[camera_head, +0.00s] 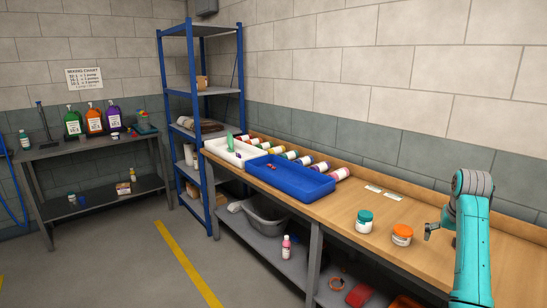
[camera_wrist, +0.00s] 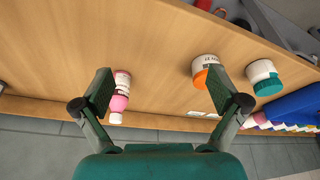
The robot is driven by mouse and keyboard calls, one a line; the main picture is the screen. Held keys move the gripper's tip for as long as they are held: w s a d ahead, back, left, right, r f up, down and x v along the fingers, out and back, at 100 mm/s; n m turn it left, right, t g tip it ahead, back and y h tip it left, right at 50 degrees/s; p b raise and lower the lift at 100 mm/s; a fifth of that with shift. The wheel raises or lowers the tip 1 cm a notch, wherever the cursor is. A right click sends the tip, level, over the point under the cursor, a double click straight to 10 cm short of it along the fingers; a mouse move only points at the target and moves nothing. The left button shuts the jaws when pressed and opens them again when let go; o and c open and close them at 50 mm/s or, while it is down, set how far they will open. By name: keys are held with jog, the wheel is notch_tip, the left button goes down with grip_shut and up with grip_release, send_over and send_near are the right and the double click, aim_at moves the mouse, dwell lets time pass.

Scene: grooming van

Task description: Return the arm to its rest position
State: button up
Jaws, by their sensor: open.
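My gripper (camera_head: 432,230) is above the right part of the wooden bench, just right of the orange-lidded jar (camera_head: 402,235). In that view a pink and white bottle (camera_wrist: 120,92) stands or lies beside the left finger; I cannot tell which. The orange-lidded jar (camera_wrist: 203,68) is beyond the right finger, partly covered by it. My teal arm rises at the right of the head view, bent at the top.
A teal-lidded jar (camera_head: 364,221) stands left of the orange one. A blue tray (camera_head: 290,180), a white tray (camera_head: 235,153) and a row of bottles (camera_head: 291,155) occupy the far bench. A blue shelf rack (camera_head: 206,90) stands beyond it. Bare wood (camera_head: 340,205) lies between tray and jars.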

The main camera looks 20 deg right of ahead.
jog(key=a+f+n+t, duration=0.1)
jog(key=a+f, duration=0.7)
jog(key=f, duration=0.4)
jog(key=a+f+n+t, duration=0.1)
jog(key=a+f+t, duration=0.1)
jog(key=a+f, duration=0.8)
jog(key=s+a+f+n+t, duration=0.2)
jog(key=s+a+f+t, duration=0.1)
jog(key=s+a+f, duration=0.85)
jog(key=s+a+r+n+t, duration=0.3)
jog(key=s+a, duration=1.2)
jog(key=s, duration=0.2)
jog(key=s+a+r+n+t+y, duration=0.1)
jog(key=s+a+r, duration=0.1)
jog(key=s+r, duration=0.5)
jog(key=s+a+r+t+y, duration=0.1)
jog(key=s+a+r+t, duration=0.1)
jog(key=s+r, duration=0.6)
jog(key=shift+s+a+r+n+y, duration=0.15)
jog(key=shift+a+r+n+y, duration=0.2)
jog(key=shift+a+r, duration=0.4)
